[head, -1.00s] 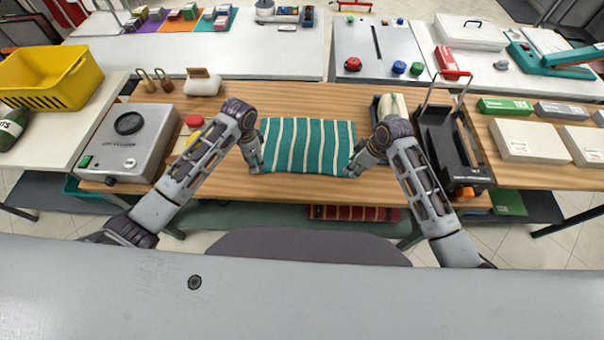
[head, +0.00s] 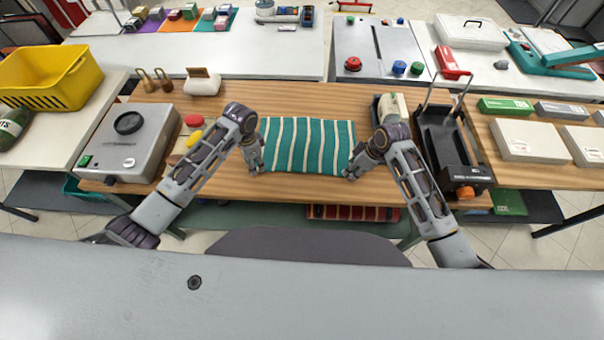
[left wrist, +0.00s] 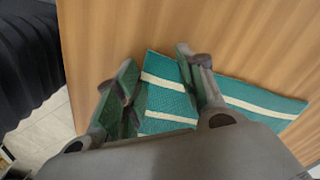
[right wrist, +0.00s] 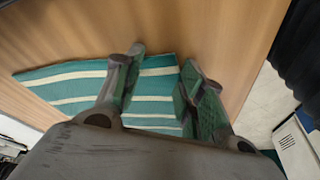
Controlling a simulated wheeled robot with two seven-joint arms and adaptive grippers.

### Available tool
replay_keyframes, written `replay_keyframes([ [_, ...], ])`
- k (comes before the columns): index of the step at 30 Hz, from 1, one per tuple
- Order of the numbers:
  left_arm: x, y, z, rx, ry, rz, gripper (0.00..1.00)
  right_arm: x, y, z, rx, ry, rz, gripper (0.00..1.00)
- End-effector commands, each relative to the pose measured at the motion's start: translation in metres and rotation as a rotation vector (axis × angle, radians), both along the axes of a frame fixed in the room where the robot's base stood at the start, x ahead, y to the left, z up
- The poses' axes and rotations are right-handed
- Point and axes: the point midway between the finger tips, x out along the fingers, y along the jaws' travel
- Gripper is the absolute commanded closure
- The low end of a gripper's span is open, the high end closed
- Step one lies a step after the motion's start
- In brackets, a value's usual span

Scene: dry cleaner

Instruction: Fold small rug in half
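The small rug (head: 308,146) is green with cream stripes and lies flat on the wooden table. My left gripper (head: 257,170) is at its near left corner. In the left wrist view its two fingers (left wrist: 155,80) stand apart, with part of the rug (left wrist: 255,98) showing between and beside them. My right gripper (head: 350,174) is at the near right corner. In the right wrist view its fingers (right wrist: 162,78) are also apart, with the striped rug (right wrist: 70,80) between and left of them. I cannot tell whether any finger touches the rug.
A grey machine (head: 128,140) stands left of the rug on the table (head: 290,98). A black tray-like device (head: 450,150) stands to the right, close to my right arm. A red rolled or folded textile (head: 350,213) lies below the table's front edge. Bare wood surrounds the rug.

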Motion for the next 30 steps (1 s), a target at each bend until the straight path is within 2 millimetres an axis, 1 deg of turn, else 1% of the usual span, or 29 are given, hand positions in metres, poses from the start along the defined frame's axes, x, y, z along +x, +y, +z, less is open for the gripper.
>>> replay_keyframes([
  [2, -0.0006, 0.0001, -0.0007, 0.000, 0.001, 0.000, 0.69, -0.0006, -0.0004, -0.0009, -0.001, 0.002, 0.000, 0.69],
  [16, -0.0011, 0.0005, -0.0023, 0.001, 0.003, 0.000, 0.99, -0.0005, -0.0011, -0.0025, -0.003, 0.002, -0.001, 0.99],
  [30, -0.0015, 0.0013, -0.0033, 0.003, 0.004, 0.001, 1.00, -0.0010, -0.0019, -0.0041, -0.005, 0.005, -0.002, 1.00],
])
